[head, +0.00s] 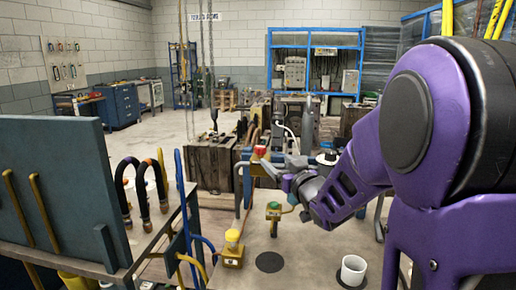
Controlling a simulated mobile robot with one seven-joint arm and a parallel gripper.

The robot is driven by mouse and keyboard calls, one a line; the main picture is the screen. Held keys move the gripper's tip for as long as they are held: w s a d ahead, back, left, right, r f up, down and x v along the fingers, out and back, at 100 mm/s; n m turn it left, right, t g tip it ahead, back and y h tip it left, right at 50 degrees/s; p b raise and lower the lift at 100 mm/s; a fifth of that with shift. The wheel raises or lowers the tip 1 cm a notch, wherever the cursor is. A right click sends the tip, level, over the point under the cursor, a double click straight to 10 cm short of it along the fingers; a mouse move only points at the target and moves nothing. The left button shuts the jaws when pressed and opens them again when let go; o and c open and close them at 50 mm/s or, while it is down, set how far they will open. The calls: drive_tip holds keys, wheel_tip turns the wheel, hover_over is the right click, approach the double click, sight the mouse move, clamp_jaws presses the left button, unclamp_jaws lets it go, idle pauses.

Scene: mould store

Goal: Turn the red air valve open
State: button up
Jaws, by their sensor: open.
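A small red part (260,150), which looks like the red air valve, shows near the middle of the head view. It sits in front of the wooden crates, with yellowish metal around it. Its handle angle is too small to tell. My purple arm reaches in from the right. My gripper (276,170) is at its end, pointing left, just below and right of the red part in the picture. The jaws are open and look empty. I cannot tell whether a finger touches the valve.
A bench with a blue-grey panel (62,190) and black hoses (140,192) stands at left. Yellow fittings (233,248) and (274,212) stand low in front. A white cup (353,271) is at lower right. Wooden crates (210,162) stand behind; open floor lies back left.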

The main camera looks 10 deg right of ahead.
sight(260, 152)
drive_tip(key=x, duration=1.5)
drive_tip(key=shift+w+a, duration=0.1)
drive_tip(key=shift+w, duration=0.3)
clamp_jaws()
